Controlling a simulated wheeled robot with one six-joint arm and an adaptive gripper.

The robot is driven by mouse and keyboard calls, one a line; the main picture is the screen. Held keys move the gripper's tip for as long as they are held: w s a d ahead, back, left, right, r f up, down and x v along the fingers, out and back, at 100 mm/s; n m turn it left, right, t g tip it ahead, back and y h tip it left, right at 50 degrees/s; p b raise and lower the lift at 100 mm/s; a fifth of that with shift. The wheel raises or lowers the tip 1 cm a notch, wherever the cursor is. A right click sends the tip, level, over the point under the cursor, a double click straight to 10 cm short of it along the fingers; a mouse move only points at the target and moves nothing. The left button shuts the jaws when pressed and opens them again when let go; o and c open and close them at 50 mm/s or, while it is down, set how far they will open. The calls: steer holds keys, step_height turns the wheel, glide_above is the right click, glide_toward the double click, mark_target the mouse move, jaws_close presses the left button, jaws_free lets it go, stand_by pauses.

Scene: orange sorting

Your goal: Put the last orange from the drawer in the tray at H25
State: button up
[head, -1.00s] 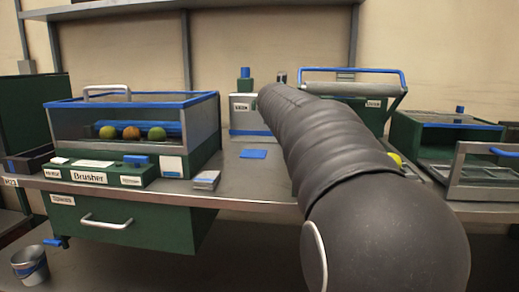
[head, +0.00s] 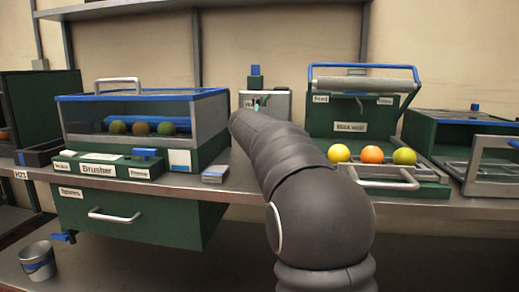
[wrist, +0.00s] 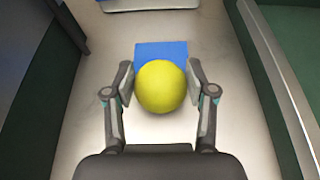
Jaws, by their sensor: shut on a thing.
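My gripper (wrist: 160,92) is shut on a yellow orange (wrist: 161,84) in the wrist view, one finger on each side of it. It is over the bare metal counter, with a blue square (wrist: 162,53) just beyond the fruit. In the head view my arm hides the held fruit and most of the gripper. A green drawer (head: 155,222) with a metal handle is shut under the counter at the left. A metal-railed tray (head: 405,184) at the right has yellow, orange and yellow-green fruits in a row at its back. No H25 label is readable.
The Brusher (head: 205,130), a clear box with a blue rim, stands at left with three dull fruits inside. A green machine with a roller (head: 360,86) stands behind the tray. A green open case (head: 450,130) is at far right. A bucket (head: 38,262) stands below left.

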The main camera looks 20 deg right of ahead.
steer(key=shift+f+b, duration=0.35)
steer(key=shift+f, duration=1)
steer(key=shift+f, duration=0.1)
steer(key=o, duration=1.2)
